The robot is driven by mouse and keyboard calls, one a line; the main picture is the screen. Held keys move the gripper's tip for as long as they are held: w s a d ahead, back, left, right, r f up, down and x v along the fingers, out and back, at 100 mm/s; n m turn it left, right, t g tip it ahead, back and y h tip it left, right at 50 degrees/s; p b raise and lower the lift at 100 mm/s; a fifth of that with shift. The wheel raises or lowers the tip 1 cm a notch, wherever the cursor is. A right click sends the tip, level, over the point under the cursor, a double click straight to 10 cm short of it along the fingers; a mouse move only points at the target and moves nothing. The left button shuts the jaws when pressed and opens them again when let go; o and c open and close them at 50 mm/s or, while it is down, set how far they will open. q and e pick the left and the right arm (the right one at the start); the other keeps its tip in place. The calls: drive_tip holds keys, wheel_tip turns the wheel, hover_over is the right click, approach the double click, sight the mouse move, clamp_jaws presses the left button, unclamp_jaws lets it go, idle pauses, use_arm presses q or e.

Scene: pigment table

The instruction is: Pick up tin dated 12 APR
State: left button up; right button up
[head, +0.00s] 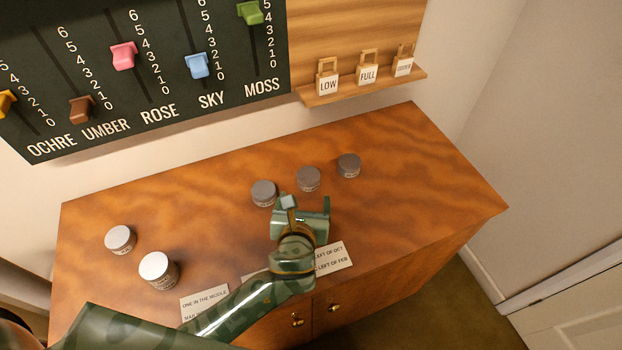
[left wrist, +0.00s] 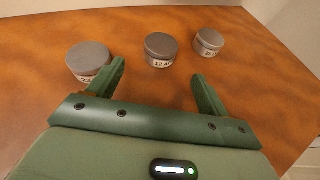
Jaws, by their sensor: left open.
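Three grey lidded tins stand in a slanting row at the back of the wooden table. The middle tin (head: 308,179) shows in the left wrist view (left wrist: 160,49) with a label that seems to start with 12; the rest is too small to read surely. My left gripper (head: 304,204) is open and empty, just in front of the row. In the left wrist view its fingers (left wrist: 158,72) point at the middle tin, which stands beyond the fingertips. The row's left tin (head: 263,193) is close to the left finger (left wrist: 118,72). My right gripper is not in view.
The row's right tin (head: 349,165) stands farther back. Two more tins, one farther back (head: 120,240) and one nearer (head: 158,270), stand at the table's left. Paper notes (head: 333,258) lie along the front edge. The table's right side (head: 430,190) is clear. A slider board (head: 150,140) hangs behind.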

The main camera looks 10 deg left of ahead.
sight(308, 185)
use_arm(q)
drive_tip(key=b+x, duration=0.1)
drive_tip(key=x, duration=0.3)
drive_tip(key=shift+s, duration=0.1)
drive_tip(key=b+x, duration=0.2)
drive_tip(key=x, duration=0.2)
drive_tip(key=shift+w+f, duration=0.2)
drive_tip(key=shift+w, duration=0.5)
drive_tip(key=shift+s, duration=0.1)
drive_tip(key=shift+c, duration=0.3)
drive_tip(key=c, duration=1)
